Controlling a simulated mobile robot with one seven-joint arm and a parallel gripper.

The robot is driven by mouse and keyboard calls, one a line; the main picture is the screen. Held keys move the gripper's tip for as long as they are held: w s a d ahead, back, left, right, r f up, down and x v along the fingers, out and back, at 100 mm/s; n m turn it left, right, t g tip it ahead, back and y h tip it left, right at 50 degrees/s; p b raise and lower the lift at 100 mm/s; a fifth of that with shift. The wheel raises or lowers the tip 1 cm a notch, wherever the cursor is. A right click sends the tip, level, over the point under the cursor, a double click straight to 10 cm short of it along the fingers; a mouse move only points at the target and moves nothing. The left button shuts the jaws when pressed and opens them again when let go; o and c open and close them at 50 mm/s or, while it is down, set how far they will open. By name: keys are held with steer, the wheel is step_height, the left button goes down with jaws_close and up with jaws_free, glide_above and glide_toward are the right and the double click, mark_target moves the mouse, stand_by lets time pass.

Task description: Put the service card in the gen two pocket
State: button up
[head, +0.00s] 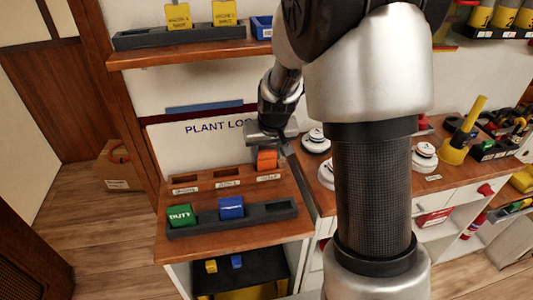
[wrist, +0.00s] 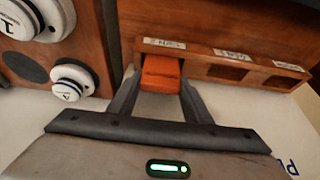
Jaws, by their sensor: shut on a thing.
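My gripper (wrist: 158,84) is shut on an orange card (wrist: 160,72), likely the service card. Its lettering does not show. In the head view the orange card (head: 267,160) stands upright at the right end of a wooden pocket row. The card covers the end pocket, above the right label (head: 268,177); I cannot tell how deep it sits. In the wrist view that label (wrist: 164,43) shows beyond the card, too small to read surely. The other two pockets, middle (head: 226,172) and left (head: 185,179), look empty.
A dark tray (head: 190,230) in front holds a green DUTY card (head: 180,215) and a blue card (head: 230,207). White round dials (head: 315,141) stand to the right. A shelf (head: 190,55) with yellow cards hangs above. A PLANT LOG board (head: 205,143) stands behind.

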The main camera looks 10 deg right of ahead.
steer(key=shift+f, duration=0.25)
steer(key=o, duration=1.1)
steer(key=shift+r, duration=0.1)
steer(key=shift+c, duration=0.2)
